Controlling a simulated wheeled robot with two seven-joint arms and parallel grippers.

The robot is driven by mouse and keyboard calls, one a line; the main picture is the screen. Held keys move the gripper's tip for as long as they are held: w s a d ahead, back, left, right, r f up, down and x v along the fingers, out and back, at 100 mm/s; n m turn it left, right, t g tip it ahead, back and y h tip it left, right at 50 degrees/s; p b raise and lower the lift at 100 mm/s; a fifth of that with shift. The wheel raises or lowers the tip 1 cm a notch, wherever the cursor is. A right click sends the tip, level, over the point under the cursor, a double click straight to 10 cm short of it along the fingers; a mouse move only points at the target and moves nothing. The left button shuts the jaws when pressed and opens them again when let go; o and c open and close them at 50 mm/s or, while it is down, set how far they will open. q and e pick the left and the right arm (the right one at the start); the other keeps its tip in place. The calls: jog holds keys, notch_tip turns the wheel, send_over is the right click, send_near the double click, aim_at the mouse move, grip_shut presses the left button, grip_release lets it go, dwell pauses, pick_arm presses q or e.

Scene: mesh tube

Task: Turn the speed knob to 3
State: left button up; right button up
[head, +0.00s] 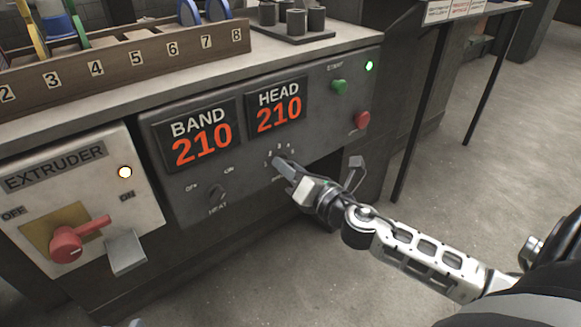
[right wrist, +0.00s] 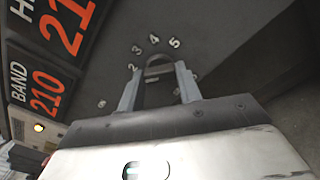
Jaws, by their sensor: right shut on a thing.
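The speed knob (right wrist: 158,71) is a dark knob on the grey control panel, with white numbers in an arc around it. In the right wrist view, 2, 3, 4 and 5 can be read above it. My right gripper (head: 284,167) reaches the panel from the right, its fingers over the knob in the head view. In the right wrist view its two fingers (right wrist: 159,88) stand on either side of the knob and are shut on it. The knob's pointer mark is too dark to tell which number it faces. My left gripper is not in view.
The panel also bears a heat knob (head: 217,194), BAND (head: 197,133) and HEAD (head: 278,105) displays reading 210, a green button (head: 339,87) and a red button (head: 361,120). An extruder box with a red handle (head: 75,241) is at left.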

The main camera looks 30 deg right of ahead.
pick_arm(q)
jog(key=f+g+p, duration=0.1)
jog(key=p, duration=0.1)
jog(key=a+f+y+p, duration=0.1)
jog(key=p, duration=0.1)
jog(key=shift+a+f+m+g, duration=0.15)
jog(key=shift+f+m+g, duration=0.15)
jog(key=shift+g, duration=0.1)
pick_arm(e)
jog(key=m, duration=1)
jog(key=shift+m, duration=0.3)
jog(key=o, duration=1)
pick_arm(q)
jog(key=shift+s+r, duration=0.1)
